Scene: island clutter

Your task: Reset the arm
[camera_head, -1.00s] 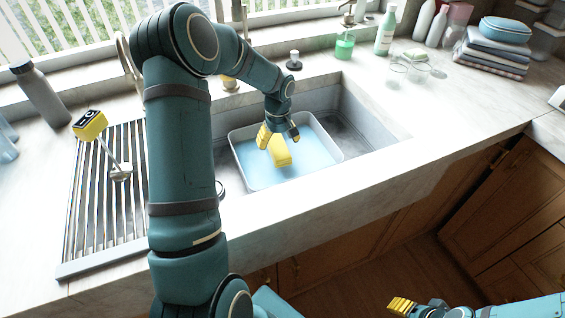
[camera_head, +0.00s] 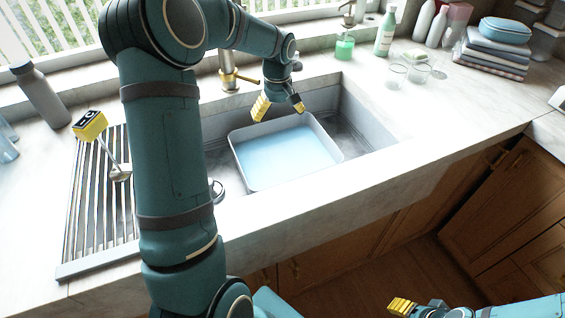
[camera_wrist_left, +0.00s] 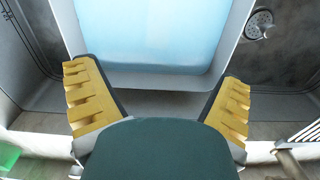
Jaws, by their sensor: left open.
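My left gripper (camera_head: 279,112) is open above the back edge of the tub in the sink. Its two yellow-padded fingers are spread wide in the left wrist view (camera_wrist_left: 156,92), with nothing between them. My left arm (camera_head: 165,150) rises on the left of the head view and bends over to the sink. My right gripper (camera_head: 402,305) shows only in part at the bottom right, low in front of the cabinets. I cannot tell whether its fingers are apart.
A grey tub (camera_head: 239,165) with light blue water stands in the sink (camera_head: 375,138). A brass faucet base (camera_head: 228,78) stands behind. Glasses (camera_head: 397,76) and folded towels (camera_head: 490,55) stand right.

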